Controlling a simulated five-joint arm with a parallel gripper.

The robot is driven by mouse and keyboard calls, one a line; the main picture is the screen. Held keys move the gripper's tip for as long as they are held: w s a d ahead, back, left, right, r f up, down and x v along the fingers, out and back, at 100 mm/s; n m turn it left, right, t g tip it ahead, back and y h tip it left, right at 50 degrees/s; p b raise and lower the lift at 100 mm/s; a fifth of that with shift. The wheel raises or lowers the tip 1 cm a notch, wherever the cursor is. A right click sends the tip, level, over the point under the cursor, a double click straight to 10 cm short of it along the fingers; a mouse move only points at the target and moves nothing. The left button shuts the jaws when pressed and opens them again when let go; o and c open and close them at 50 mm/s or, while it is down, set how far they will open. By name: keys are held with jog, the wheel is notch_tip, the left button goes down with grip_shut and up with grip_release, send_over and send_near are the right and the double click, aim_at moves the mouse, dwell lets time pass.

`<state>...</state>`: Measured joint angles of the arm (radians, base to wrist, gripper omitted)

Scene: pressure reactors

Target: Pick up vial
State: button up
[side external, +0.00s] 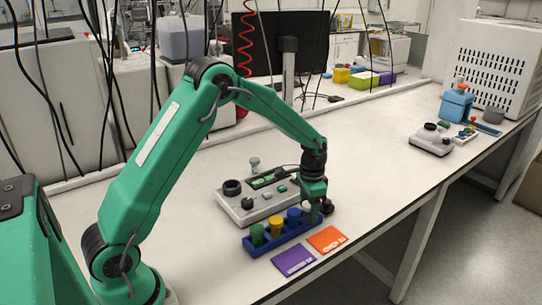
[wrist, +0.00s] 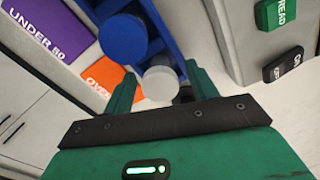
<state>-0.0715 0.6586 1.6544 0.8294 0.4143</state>
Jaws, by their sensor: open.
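A blue rack (side external: 250,246) stands on the white bench in the side view. A white-capped vial (side external: 307,207) is near the rack's right end, partly hidden by my gripper (side external: 314,207). In the wrist view, my open gripper (wrist: 161,76) has its green fingers on either side of the white vial cap (wrist: 160,82). Gaps show beside the cap. The blue cap (wrist: 122,38) is just beyond the fingers. The white vial's body is hidden.
A purple card (side external: 293,260) marked "UNDER 50" and an orange card (side external: 327,239) lie in front of the rack. A grey device (side external: 262,195) with knobs stands close behind it. The bench to the right is clear up to another device (side external: 431,139).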

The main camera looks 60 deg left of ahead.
jog(key=c, duration=1.1)
jog(key=shift+o, duration=0.2)
jog(key=shift+r, duration=0.2)
jog(key=shift+r, duration=0.6)
jog(key=r, duration=0.1)
jog(key=d+r, duration=0.1)
jog(key=r, duration=0.1)
jog(key=shift+s+r, duration=0.1)
jog(key=shift+s, duration=0.05)
jog(key=s+d+r, duration=0.5)
jog(key=d+r, duration=0.1)
jog(key=d, duration=0.3)
jog(key=shift+d+r, duration=0.15)
jog(key=shift+d, duration=0.1)
jog(key=shift+a, duration=0.15)
jog(key=s+a+n, duration=0.3)
jog(key=s+a, duration=0.1)
jog(key=a, duration=1.1)
jog(key=s+a+n, duration=0.3)
jog(key=s+a, duration=0.1)
jog(key=a, duration=1.1)
jog(key=shift+s+a+r, duration=0.15)
jog(key=shift+a+r, duration=0.2)
jog(key=shift+a, duration=0.05)
